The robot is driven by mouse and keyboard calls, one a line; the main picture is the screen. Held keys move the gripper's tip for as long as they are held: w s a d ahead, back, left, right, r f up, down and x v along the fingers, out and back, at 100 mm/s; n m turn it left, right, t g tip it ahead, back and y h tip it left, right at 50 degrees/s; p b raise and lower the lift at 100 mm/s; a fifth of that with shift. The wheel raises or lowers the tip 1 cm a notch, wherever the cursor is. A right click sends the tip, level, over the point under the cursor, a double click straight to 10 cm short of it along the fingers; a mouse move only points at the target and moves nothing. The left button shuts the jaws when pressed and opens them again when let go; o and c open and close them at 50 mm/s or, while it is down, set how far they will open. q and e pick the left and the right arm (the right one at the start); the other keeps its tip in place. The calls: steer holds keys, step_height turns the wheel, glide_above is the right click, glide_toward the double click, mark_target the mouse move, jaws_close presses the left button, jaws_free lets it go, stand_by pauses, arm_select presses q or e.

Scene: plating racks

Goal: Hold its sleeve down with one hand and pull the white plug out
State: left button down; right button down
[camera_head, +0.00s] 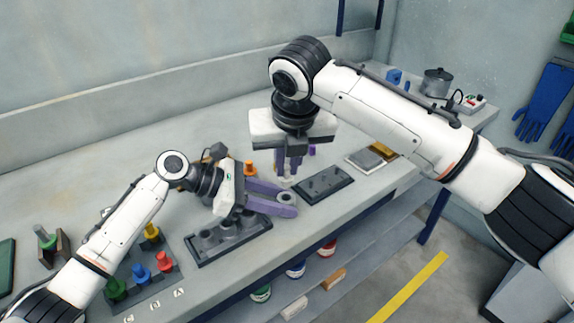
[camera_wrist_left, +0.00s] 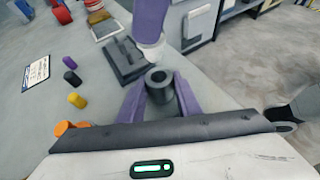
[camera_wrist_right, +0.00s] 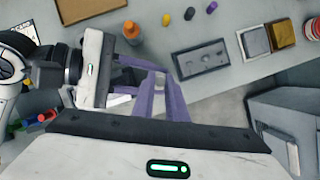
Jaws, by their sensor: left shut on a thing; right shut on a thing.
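My left gripper (camera_head: 284,198) is shut on a dark grey sleeve (camera_wrist_left: 160,84), a short hollow cylinder whose open top faces up in the left wrist view. Its bore looks empty. My right gripper (camera_head: 289,178) is shut on the white plug (camera_head: 287,183), just beyond the left fingers in the head view. The plug also shows pale at the right fingertips in the left wrist view (camera_wrist_left: 152,50), above and apart from the sleeve. In the right wrist view the right fingers (camera_wrist_right: 160,82) hide much of it. Whether the sleeve's base sits in the rack is hidden.
A dark rack (camera_head: 215,250) with several sockets lies beside the left gripper. A flat dark plate with pegs (camera_head: 325,186) lies to its right. Coloured plugs (camera_head: 165,262) stand at left. An orange piece (camera_head: 250,168) is behind the left gripper. Trays (camera_head: 366,160) lie right.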

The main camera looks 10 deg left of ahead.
arm_select(q)
steer(key=c, duration=1.2)
jaws_free()
